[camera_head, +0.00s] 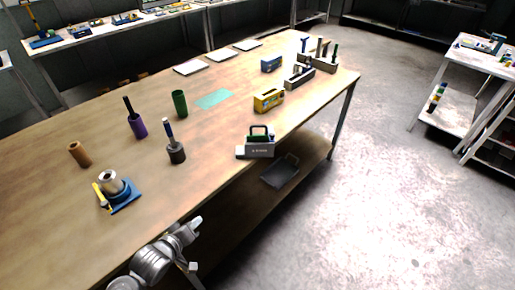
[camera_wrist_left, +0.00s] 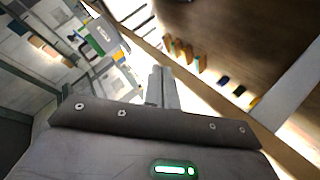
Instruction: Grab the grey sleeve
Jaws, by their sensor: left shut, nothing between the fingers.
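A dark grey sleeve (camera_head: 176,153) stands upright on the wooden table, with a blue-handled tool standing up out of it. Its lower side is in plain view. My left gripper (camera_head: 194,223) is by the table's front edge, below and apart from the sleeve. In the left wrist view its fingers (camera_wrist_left: 161,88) are together with nothing between them. I cannot make out the sleeve in the left wrist view. My right gripper is not in view.
A purple sleeve (camera_head: 139,126) with a dark rod, a green sleeve (camera_head: 180,104) and a brown cylinder (camera_head: 79,154) stand nearby. A silver piece on a blue base (camera_head: 124,201) is at the left. A grey toolbox (camera_head: 260,150) sits at the front edge.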

